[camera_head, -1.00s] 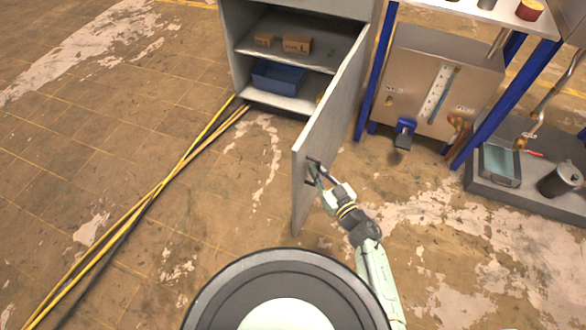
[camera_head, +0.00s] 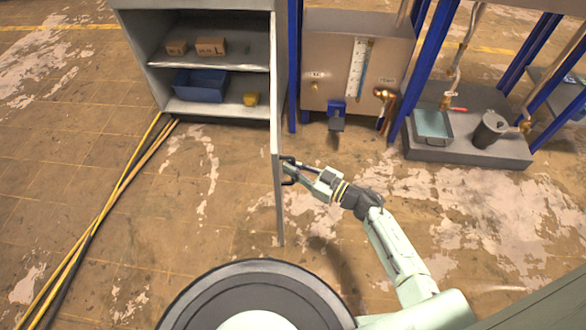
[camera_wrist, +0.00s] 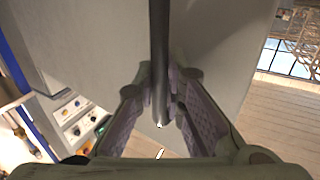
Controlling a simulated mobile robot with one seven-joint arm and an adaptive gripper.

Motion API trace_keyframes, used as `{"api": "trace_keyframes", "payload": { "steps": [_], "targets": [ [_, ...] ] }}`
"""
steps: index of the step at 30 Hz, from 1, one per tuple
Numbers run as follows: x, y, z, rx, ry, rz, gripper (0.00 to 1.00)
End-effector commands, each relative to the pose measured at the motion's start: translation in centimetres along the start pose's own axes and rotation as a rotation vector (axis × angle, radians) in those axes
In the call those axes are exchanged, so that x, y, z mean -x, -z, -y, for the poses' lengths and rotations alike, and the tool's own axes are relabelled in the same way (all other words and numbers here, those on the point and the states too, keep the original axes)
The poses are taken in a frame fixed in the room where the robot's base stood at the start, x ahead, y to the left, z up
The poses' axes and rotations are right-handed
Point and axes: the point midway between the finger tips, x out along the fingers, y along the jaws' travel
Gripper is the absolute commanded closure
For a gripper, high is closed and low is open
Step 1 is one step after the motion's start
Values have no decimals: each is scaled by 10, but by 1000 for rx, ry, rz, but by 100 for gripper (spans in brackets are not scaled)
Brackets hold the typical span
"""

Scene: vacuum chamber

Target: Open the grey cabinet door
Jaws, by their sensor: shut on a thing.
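The grey cabinet (camera_head: 141,55) stands at the upper left in the head view. Its door (camera_head: 277,125) is swung wide open and shows nearly edge-on, pointing toward my base. The dark bar handle (camera_head: 288,181) is on the door's right-hand face near its free end. My gripper (camera_head: 289,172) is at this handle. In the wrist view my gripper (camera_wrist: 162,110) has its two fingers on either side of the dark handle (camera_wrist: 158,50), shut on it, with the grey door panel behind.
Inside the cabinet are small cardboard boxes (camera_head: 210,46), a blue bin (camera_head: 201,86) and a yellow item (camera_head: 250,99). A blue-framed bench (camera_head: 292,70) stands close right of the door. Yellow and black cables (camera_head: 100,215) lie on the floor at left.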

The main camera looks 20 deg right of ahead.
Motion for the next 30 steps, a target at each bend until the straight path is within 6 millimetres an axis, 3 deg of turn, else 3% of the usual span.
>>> {"api": "trace_keyframes", "payload": {
  "steps": [19, 20, 30],
  "targets": [
    [0, 2, -4, -2, 3, -3, 100],
    [0, 3, -4, -2, 3, -3, 89],
    [-1, 2, -2, 0, 9, -3, 69]
  ]
}}
